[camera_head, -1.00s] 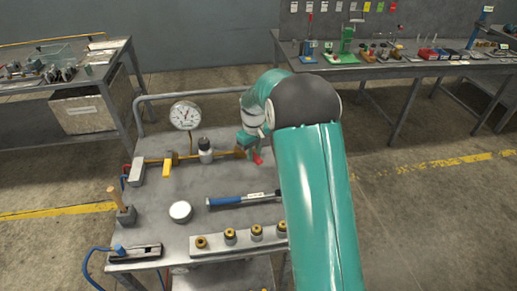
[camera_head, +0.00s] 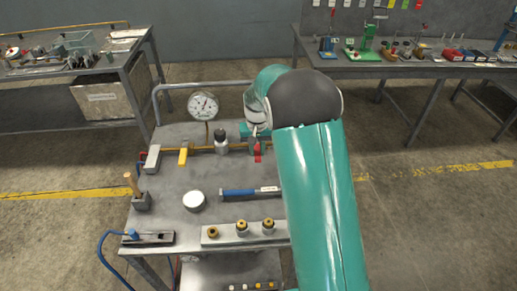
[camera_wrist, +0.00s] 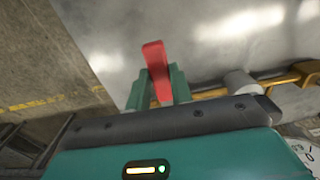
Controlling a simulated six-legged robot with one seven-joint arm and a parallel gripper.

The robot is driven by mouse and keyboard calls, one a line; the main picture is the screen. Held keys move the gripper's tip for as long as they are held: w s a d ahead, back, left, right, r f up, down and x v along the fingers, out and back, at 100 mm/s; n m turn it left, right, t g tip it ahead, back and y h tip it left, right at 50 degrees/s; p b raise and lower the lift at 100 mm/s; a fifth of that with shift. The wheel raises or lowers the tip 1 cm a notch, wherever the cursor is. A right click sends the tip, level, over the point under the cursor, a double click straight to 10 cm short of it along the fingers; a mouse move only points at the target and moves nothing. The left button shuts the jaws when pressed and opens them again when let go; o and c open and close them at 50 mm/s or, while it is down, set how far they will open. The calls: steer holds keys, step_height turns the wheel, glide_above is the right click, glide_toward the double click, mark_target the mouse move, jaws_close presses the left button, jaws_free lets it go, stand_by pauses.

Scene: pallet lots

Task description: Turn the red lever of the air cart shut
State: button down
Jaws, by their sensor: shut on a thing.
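The red lever (camera_wrist: 157,69) stands between the two green fingers of my gripper (camera_wrist: 158,92) in the wrist view, and the jaws are shut on it. Its red end sticks out beyond the fingertips. In the head view, the lever (camera_head: 257,151) shows as a small red piece below the gripper (camera_head: 257,141), at the right end of the yellow pipe (camera_head: 200,149). The air cart (camera_head: 165,216) is a grey metal table with a round pressure gauge (camera_head: 203,105). The valve body under the lever is mostly hidden by the gripper and arm.
On the cart lie a blue-handled tool (camera_head: 238,193), a white round lid (camera_head: 194,200) and a block with brass fittings (camera_head: 213,239). A black-topped fitting (camera_head: 221,142) stands left of the lever. Benches stand behind, left (camera_head: 130,62) and right (camera_head: 365,69). Floor right of my arm is clear.

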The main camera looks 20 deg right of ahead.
mark_target(257, 152)
steer(key=shift+a, duration=0.1)
steer(key=c, duration=1.2)
jaws_free()
steer(key=shift+c, duration=0.2)
step_height(257, 152, up, 14)
steer(key=shift+f, duration=0.1)
